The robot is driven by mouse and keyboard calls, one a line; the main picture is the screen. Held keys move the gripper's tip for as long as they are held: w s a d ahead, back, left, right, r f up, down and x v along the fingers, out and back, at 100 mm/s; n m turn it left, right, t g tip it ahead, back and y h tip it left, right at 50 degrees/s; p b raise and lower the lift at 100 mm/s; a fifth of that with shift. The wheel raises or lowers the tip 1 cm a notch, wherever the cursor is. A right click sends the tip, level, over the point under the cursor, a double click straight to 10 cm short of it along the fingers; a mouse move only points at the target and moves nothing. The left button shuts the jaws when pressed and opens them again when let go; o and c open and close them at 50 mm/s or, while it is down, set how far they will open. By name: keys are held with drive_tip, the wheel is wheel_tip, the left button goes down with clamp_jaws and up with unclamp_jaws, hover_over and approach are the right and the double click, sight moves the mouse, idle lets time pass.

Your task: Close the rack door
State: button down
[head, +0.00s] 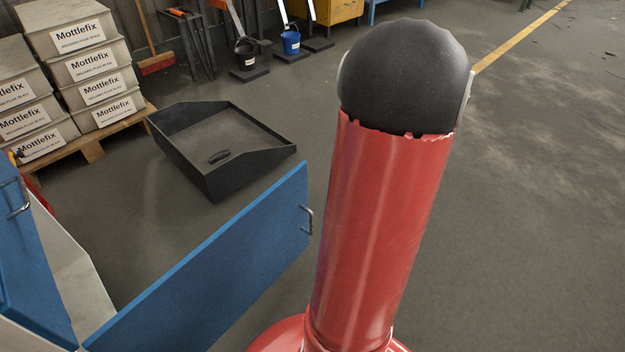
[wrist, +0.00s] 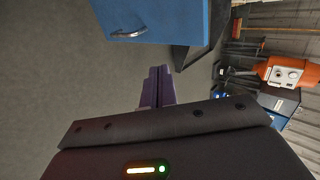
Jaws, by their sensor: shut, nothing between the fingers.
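The blue rack door (head: 215,258) stands open in the head view, swung out to the right from the rack (head: 32,262) at the lower left. A small metal handle (head: 309,220) sits near the door's far right end. In the wrist view the door (wrist: 170,14) fills part of the top, with its handle (wrist: 128,33) at its lower left. My gripper (wrist: 159,72) shows in the wrist view, its purple fingers shut and empty. The fingertips are below the door in that picture and appear apart from it. The head view does not show my gripper.
A black open tray (head: 224,140) lies on the floor behind the door. A pallet (head: 110,143) of stacked Mottlefix boxes (head: 97,75) stands at the left. Buckets and stands line the back. The floor (head: 540,200) to the right is clear. An orange machine (wrist: 290,74) shows in the wrist view.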

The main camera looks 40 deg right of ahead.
sight(305, 182)
drive_tip(key=x, duration=0.3)
drive_tip(key=w+r+x, duration=0.1)
drive_tip(key=x, duration=0.5)
drive_tip(key=shift+w+a+r, duration=0.15)
drive_tip(key=shift+w+r, duration=0.05)
drive_tip(key=shift+w, duration=0.05)
drive_tip(key=shift+w+a, duration=0.1)
drive_tip(key=shift+w, duration=0.5)
